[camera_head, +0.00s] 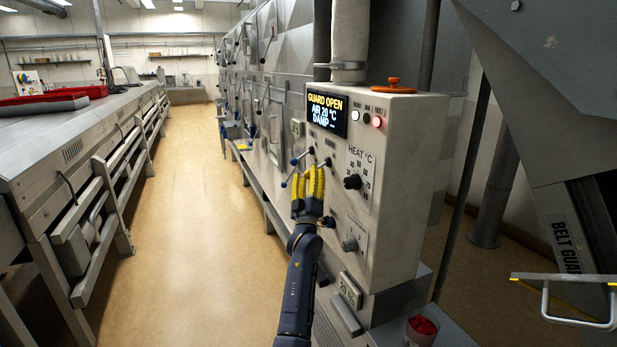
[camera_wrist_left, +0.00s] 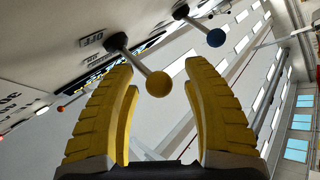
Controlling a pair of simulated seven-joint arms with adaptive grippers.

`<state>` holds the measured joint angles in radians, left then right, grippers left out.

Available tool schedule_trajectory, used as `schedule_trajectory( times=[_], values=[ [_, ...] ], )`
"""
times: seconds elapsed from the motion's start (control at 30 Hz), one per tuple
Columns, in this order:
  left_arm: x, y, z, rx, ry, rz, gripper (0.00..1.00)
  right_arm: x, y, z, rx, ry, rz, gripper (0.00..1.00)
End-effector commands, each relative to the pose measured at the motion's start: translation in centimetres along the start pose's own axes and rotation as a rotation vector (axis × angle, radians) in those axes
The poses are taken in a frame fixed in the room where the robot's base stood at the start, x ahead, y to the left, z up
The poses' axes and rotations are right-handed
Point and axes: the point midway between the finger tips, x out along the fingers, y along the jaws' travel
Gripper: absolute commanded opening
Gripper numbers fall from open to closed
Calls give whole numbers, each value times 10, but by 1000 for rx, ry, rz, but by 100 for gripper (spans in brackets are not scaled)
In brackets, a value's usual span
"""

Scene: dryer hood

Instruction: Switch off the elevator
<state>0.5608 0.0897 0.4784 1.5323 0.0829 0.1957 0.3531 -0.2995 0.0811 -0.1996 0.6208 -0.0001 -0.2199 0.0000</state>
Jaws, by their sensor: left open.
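My left gripper (camera_head: 309,182) has yellow ribbed fingers and is open in front of the control box (camera_head: 398,150). In the left wrist view a toggle lever with a yellow ball tip (camera_wrist_left: 158,84) reaches between the fingertips of the left gripper (camera_wrist_left: 160,75), with a gap on both sides. A second lever with a blue ball (camera_wrist_left: 216,38) is beyond the right finger. Labels reading like "OFF" (camera_wrist_left: 91,39) sit by the lever bases. I cannot tell which lever is the elevator's. In the head view my fingers hide the yellow ball. My right gripper is not in view.
The box has a display (camera_head: 327,113) reading "GUARD OPEN, AIR 20 °C, DAMP", a heat knob (camera_head: 352,182), a lower knob (camera_head: 349,244), a red lit lamp (camera_head: 377,122) and an orange top handle (camera_head: 394,86). The aisle floor (camera_head: 190,220) is clear. A long metal bench (camera_head: 75,140) stands left.

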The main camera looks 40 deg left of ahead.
Motion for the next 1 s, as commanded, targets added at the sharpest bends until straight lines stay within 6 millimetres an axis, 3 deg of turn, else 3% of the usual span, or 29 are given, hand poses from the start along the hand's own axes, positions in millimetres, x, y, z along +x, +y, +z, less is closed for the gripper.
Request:
schedule_trajectory(
  times=[0.23,0.37,0.8,1.0],
  values=[
    [-3,0,1,0,-1,0,49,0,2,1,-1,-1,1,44],
    [-14,0,2,-1,-2,0,49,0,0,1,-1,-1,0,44],
    [-87,-1,1,0,-2,-1,49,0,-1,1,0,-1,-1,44],
    [-109,0,1,0,-1,-1,49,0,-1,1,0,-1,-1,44]
  ],
)
